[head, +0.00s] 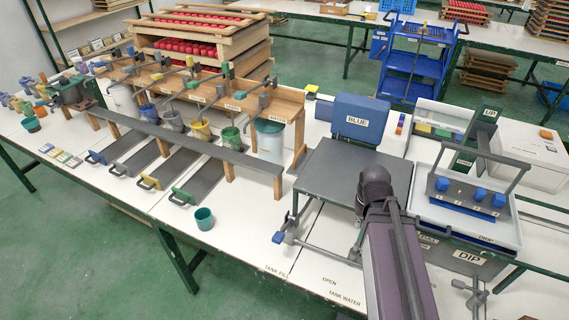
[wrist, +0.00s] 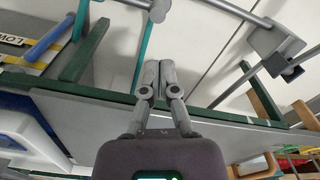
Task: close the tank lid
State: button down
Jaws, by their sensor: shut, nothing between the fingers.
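In the head view a flat dark grey panel (head: 335,172) lies level in front of a blue box marked BLUE (head: 360,118). It may be the tank lid, but I cannot tell for certain. To its right is a grey tank marked DIP (head: 467,257), with a white tray and a handled rack with blue parts (head: 468,195) above it. My gripper's fingertips are hidden behind my arm in the head view. In the wrist view my gripper (wrist: 151,64) is shut and empty, its fingers over a green-edged grey surface (wrist: 230,126). Contact there cannot be told.
A metal lever with a blue knob (head: 279,237) stands at the table's front, near the TANK FILL and OPEN labels. Left are several paint pots, grey boards and a teal cup (head: 204,218). A blue cart (head: 415,55) stands behind. The wrist view shows metal rods (wrist: 245,15).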

aim_at(342, 201)
jog(key=w+a+r+n+p, duration=0.1)
jog(key=w+r+p, duration=0.1)
jog(key=w+a+r+n+p, duration=0.1)
jog(key=w+a+r+p, duration=0.1)
jog(key=w+r, duration=0.1)
jog(key=w+a+r+n+p, duration=0.1)
jog(key=w+a+r+p, duration=0.1)
jog(key=shift+w+a+r+t+y, duration=0.2)
jog(key=shift+t+y, duration=0.1)
jog(key=shift+y, duration=0.1)
jog(key=w+a+n, duration=0.2)
jog(key=w+a, duration=0.1)
jog(key=w+a+r+n+y+p, duration=0.1)
jog(key=w+a+n, duration=0.1)
jog(key=a, duration=0.2)
jog(key=w+a+r+n+p, duration=0.1)
jog(key=w+a+n, duration=0.1)
jog(key=w+a, duration=0.1)
jog(key=shift+w+a+r+t+y, duration=0.1)
jog(key=shift+w+a+t+y, duration=0.2)
jog(key=shift+a, duration=0.2)
jog(key=w+a+r+n+y, duration=0.1)
jog(key=w+a+n, duration=0.3)
jog(key=a, duration=0.4)
jog(key=shift+a+r+n+p, duration=0.25)
jog(key=shift+a+n+p, duration=0.15)
jog(key=shift+p, duration=0.05)
jog(key=shift+w+f, duration=0.1)
